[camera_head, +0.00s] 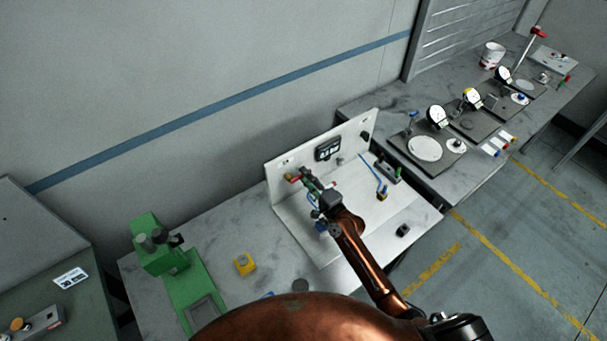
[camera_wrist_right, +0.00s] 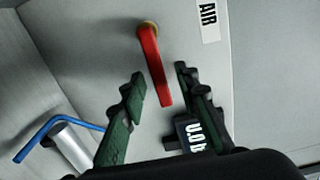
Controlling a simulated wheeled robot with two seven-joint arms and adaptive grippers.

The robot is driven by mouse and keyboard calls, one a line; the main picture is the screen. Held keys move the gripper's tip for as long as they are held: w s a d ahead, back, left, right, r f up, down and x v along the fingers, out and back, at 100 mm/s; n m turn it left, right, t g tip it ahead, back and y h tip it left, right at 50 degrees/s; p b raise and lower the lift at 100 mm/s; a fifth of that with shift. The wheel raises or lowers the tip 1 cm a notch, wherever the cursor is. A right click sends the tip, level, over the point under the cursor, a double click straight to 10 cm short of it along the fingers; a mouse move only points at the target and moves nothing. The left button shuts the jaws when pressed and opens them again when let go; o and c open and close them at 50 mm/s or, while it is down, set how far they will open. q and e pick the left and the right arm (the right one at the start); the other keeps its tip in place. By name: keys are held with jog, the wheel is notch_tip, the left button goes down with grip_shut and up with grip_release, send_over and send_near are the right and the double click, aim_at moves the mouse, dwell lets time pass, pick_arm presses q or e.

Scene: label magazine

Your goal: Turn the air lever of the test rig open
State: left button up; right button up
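The red air lever (camera_wrist_right: 155,65) hangs from a brass pivot on the pale panel of the test rig, beside an "AIR" label (camera_wrist_right: 208,20), in the right wrist view. In the head view the lever (camera_head: 292,178) is a small red spot at the left of the rig's upright panel (camera_head: 283,161). My right gripper (camera_wrist_right: 158,85) is open, with the lever's free end between its two green-padded fingers; I cannot tell whether either touches it. In the head view my right gripper (camera_head: 307,180) is close to the panel. My left gripper is not in view.
A digital display (camera_head: 328,148) is on the panel, right of the lever. A blue bent tube (camera_wrist_right: 45,130) shows in the wrist view. A green press (camera_head: 170,260) and a yellow block (camera_head: 244,264) stand on the bench left of the rig. Dial gauges (camera_head: 437,117) stand on the right bench.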

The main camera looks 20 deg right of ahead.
jog(key=shift+w+a, duration=0.2)
jog(key=shift+w, duration=0.5)
jog(key=shift+c, duration=0.4)
grip_shut()
